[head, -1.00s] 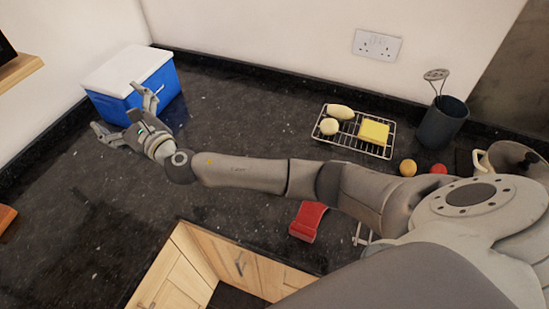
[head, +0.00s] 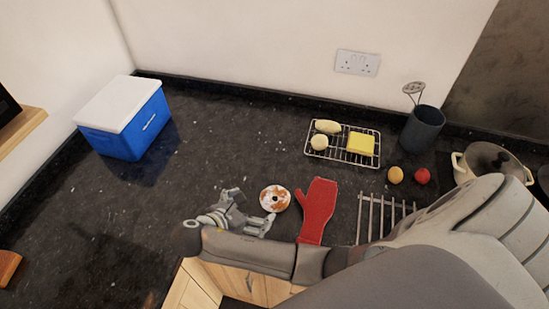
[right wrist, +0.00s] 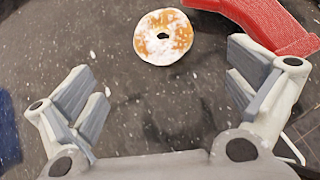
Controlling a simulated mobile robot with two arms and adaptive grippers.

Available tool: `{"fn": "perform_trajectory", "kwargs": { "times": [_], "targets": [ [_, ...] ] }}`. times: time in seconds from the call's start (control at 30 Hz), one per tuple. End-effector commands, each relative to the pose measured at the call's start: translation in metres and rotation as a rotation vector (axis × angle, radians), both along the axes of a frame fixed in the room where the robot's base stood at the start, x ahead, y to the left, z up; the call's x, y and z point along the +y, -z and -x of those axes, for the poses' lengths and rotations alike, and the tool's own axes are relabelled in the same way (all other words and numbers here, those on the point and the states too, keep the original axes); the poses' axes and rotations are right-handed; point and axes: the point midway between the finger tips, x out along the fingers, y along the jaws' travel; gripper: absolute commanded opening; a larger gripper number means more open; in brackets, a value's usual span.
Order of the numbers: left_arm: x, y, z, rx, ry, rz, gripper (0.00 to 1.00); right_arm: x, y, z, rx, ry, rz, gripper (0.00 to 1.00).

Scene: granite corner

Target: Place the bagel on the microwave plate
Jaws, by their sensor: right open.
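The bagel (head: 275,198), round with a white coating and brown patches, lies on the dark counter just left of the red oven mitt. My right gripper (head: 252,208) is open beside the bagel's left side in the head view. In the right wrist view the bagel (right wrist: 163,36) lies beyond the spread fingers (right wrist: 165,85), near the top of the picture and between them sideways. Nothing is between the fingers. No microwave plate can be made out in either view. My left gripper is not in view.
The red mitt (head: 317,210) lies close to the bagel's right, with a metal rack (head: 380,218) beyond it. A wire rack (head: 330,152) with food stands behind. A blue cooler (head: 130,118) stands at the back left. The counter between cooler and bagel is clear.

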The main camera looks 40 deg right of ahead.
Motion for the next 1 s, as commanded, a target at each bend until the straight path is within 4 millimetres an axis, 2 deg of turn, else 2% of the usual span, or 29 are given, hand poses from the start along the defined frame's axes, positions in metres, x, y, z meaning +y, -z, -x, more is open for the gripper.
{"fn": "perform_trajectory", "kwargs": {
  "times": [0.3,0.5,0.73,0.87,0.9,1.0],
  "targets": [
    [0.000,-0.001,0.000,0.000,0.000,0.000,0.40,-0.024,0.016,-0.006,0.002,0.005,0.009,1.00],
    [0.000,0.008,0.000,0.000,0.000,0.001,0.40,-0.037,0.029,-0.012,-0.001,0.001,0.005,1.00],
    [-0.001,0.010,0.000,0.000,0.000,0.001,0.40,-0.045,0.035,-0.013,0.004,0.004,0.003,1.00],
    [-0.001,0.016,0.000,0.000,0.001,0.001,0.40,-0.060,0.044,-0.016,0.002,0.006,0.006,1.00],
    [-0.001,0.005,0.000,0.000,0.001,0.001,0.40,-0.065,0.041,-0.017,0.005,0.007,0.006,1.00],
    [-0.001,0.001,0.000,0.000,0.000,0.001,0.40,-0.076,0.051,-0.020,0.006,0.006,0.005,1.00]
  ]
}}
